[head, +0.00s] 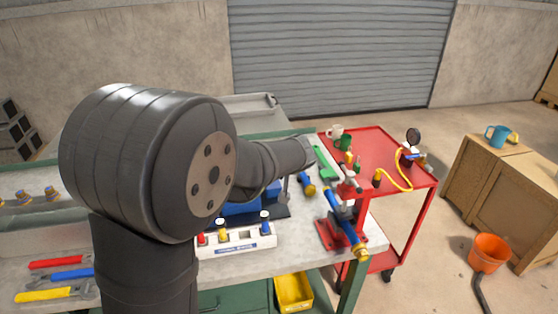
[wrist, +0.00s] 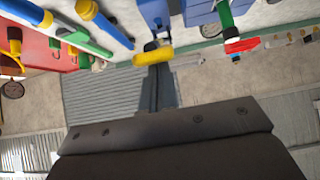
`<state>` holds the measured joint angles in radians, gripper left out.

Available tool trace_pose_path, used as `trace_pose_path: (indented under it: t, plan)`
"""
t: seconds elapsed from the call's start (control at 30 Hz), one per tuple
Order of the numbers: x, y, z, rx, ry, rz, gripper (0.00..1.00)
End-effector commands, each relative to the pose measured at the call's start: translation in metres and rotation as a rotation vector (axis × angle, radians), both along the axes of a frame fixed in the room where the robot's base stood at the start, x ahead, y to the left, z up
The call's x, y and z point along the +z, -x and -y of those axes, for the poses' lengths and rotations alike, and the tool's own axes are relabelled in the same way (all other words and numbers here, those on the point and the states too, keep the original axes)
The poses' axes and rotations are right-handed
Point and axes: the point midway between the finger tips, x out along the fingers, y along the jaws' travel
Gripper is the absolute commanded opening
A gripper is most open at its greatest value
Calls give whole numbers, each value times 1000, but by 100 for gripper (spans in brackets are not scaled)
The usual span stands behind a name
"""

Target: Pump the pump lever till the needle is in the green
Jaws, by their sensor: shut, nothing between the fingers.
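The pump (head: 330,232) has a red base at the right front corner of the bench. Its blue lever (head: 343,222) slants toward me and ends in a yellow tip. A round dark gauge (head: 413,136) stands on the red cart and also shows at the left edge of the wrist view (wrist: 12,88); its needle is too small to read. My gripper (wrist: 156,52) is shut and empty in the wrist view, with a yellow cylinder (wrist: 140,59) by its tips; contact cannot be told. My gripper is apart from the lever.
A yellow hose (head: 397,180) runs over the red cart (head: 372,140). A white block with coloured knobs (head: 236,244) sits at the bench front. Mugs stand on the cart's far left.

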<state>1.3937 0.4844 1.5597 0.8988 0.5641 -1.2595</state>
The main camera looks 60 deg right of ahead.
Motion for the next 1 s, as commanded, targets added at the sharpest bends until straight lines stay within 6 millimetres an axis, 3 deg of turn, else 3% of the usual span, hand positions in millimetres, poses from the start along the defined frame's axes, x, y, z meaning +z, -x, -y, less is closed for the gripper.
trace_pose_path:
  t: [0.2, 0.4, 0.6, 1.0]
  plan:
    - [-47, 17, -17, -3, -8, 0, 0]
    - [-77, 23, -24, -2, -6, -1, 0]
    - [-90, 26, -27, -1, -11, -6, 0]
    - [-87, 27, -26, -2, -6, -11, 0]
